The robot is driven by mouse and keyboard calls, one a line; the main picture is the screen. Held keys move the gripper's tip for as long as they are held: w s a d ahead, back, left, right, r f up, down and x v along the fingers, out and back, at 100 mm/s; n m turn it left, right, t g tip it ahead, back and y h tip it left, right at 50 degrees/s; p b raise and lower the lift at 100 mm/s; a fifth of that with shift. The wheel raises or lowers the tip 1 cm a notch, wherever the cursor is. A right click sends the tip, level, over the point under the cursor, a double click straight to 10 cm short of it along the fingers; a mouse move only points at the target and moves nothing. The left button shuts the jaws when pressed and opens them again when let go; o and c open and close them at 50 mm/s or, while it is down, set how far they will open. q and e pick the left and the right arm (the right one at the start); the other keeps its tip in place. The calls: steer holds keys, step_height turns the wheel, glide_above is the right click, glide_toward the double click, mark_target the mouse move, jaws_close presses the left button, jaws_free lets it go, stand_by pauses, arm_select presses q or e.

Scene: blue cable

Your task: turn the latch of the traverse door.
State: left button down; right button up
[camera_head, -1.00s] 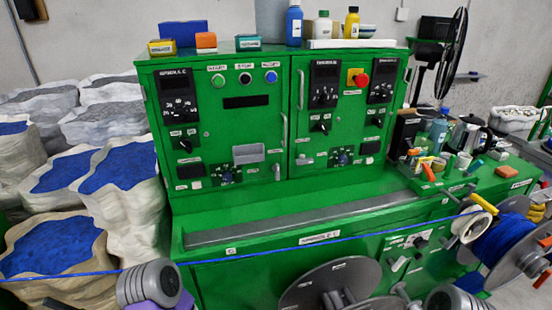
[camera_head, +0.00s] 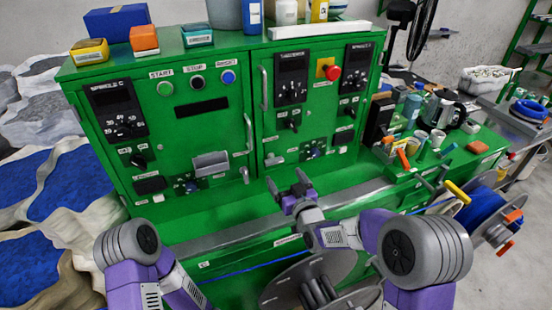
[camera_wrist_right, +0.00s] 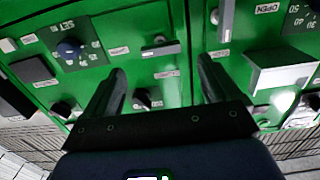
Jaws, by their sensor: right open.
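The traverse door (camera_head: 330,105) is the right green door of the cabinet. Its latch (camera_head: 273,160) is a small silver bar low on the door near its left edge, lying roughly sideways. My right gripper (camera_head: 288,190) is open and empty, in front of and just below the latch, apart from it. In the right wrist view the latch (camera_wrist_right: 160,48) shows beyond and between the two spread fingers (camera_wrist_right: 158,88). Two arm sections of mine show at the bottom of the head view, but my left gripper is out of the picture.
The left door has its own latch (camera_head: 244,175), a vertical handle (camera_head: 248,135) and a silver tray (camera_head: 210,163) close by. A blue cable (camera_head: 240,271) runs below the ledge toward a blue spool (camera_head: 480,213). Tools and bottles crowd the right bench.

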mark_target(274, 163)
steer(key=shift+r+p+x, duration=0.15)
steer(key=shift+p+x, duration=0.1)
steer(key=shift+x, duration=1.65)
steer(key=shift+r+p+x, duration=0.2)
steer(key=shift+p+x, duration=0.05)
steer(key=shift+x, duration=1.6)
steer(key=shift+a, duration=0.1)
steer(key=shift+c, duration=0.3)
steer(key=c, duration=1)
steer(key=shift+n+b, duration=0.3)
steer(key=shift+b, duration=0.2)
steer(key=n+b, duration=0.4)
steer(key=b, duration=0.1)
steer(key=n+b, duration=0.9)
steer(key=b, duration=0.2)
steer(key=shift+s+a+f, duration=0.15)
steer(key=shift+a+f, duration=0.1)
steer(key=shift+f, duration=0.05)
steer(key=shift+n+b, duration=1.9)
steer(key=shift+n, duration=0.3)
steer(key=shift+r, duration=0.1)
